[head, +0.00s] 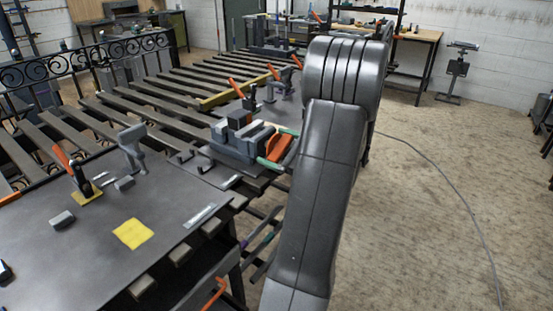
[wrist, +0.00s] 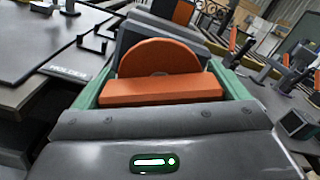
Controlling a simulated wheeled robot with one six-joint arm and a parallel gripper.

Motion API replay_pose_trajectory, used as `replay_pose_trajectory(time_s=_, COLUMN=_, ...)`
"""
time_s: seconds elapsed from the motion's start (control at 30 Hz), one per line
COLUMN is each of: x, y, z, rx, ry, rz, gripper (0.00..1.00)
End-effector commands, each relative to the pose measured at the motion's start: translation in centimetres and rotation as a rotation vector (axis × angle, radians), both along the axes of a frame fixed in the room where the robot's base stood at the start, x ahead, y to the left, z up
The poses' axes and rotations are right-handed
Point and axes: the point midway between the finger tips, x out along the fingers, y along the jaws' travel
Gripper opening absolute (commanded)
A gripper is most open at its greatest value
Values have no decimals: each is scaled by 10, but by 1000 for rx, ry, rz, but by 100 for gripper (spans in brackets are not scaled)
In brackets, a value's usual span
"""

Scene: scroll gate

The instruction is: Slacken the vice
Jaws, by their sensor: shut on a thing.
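The grey vice (head: 232,150) stands at the table's right edge in the head view, beside my arm. On its near end is an orange handle (head: 279,150), a round disc with a flat bar across it. The handle (wrist: 160,92) fills the middle of the wrist view. My gripper (wrist: 164,72) has one green finger on each side of the handle and is shut on it. Behind the disc, part of the grey vice body (wrist: 135,32) shows with an orange block (wrist: 183,12). The inside of the vice jaws is hidden.
A dark metal table (head: 100,235) at left holds a yellow square (head: 133,234), an orange-handled clamp (head: 78,175) and small grey blocks.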

Motion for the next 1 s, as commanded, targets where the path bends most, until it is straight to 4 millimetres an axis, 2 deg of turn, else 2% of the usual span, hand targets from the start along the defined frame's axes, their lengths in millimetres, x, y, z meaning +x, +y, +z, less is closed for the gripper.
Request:
replay_pose_trajectory(time_s=0.03, x=0, y=0, z=-7, rx=-26, ry=-39, rz=-1, gripper=72)
replay_pose_trajectory(time_s=1.0, x=0, y=0, z=-7, rx=-537, ry=-805, rz=1, gripper=72)
